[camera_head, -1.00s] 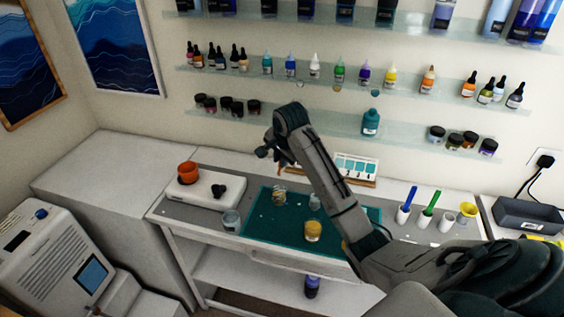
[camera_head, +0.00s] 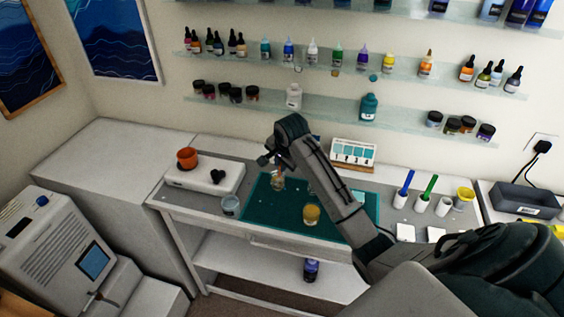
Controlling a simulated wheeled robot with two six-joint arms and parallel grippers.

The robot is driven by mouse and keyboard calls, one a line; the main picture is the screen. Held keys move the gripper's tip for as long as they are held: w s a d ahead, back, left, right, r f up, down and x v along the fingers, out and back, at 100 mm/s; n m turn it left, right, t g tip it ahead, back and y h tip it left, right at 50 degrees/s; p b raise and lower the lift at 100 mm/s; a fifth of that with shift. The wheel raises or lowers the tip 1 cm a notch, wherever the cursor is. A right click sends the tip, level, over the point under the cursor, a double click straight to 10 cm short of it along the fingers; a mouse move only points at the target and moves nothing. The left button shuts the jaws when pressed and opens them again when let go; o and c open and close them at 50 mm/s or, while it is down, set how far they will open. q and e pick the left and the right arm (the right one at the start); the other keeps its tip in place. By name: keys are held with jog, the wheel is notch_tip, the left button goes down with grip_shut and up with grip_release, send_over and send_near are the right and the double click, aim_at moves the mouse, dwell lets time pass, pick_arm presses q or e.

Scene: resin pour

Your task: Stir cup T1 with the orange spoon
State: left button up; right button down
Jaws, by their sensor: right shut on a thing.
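My right arm reaches in from the right over the teal mat (camera_head: 265,215). Its gripper (camera_head: 270,161) is small and dark and is shut on what looks like the orange spoon (camera_head: 280,170), of which only a thin orange-brown bit shows. A small clear cup (camera_head: 277,183) stands on the mat right below the gripper, and the spoon's lower end appears at or in it. I cannot read a T1 label on it. A cup with yellow contents (camera_head: 311,215) stands on the mat's front part. My left gripper is not in view.

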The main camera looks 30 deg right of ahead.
jog(key=b+x, duration=0.1)
jog(key=x, duration=0.5)
jog(key=shift+w+d+r, duration=0.1)
jog(key=shift+d, duration=0.1)
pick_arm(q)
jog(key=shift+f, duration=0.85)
pick_arm(e)
jog(key=shift+a, duration=0.1)
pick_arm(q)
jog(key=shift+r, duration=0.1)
pick_arm(e)
jog(key=shift+s, duration=0.2)
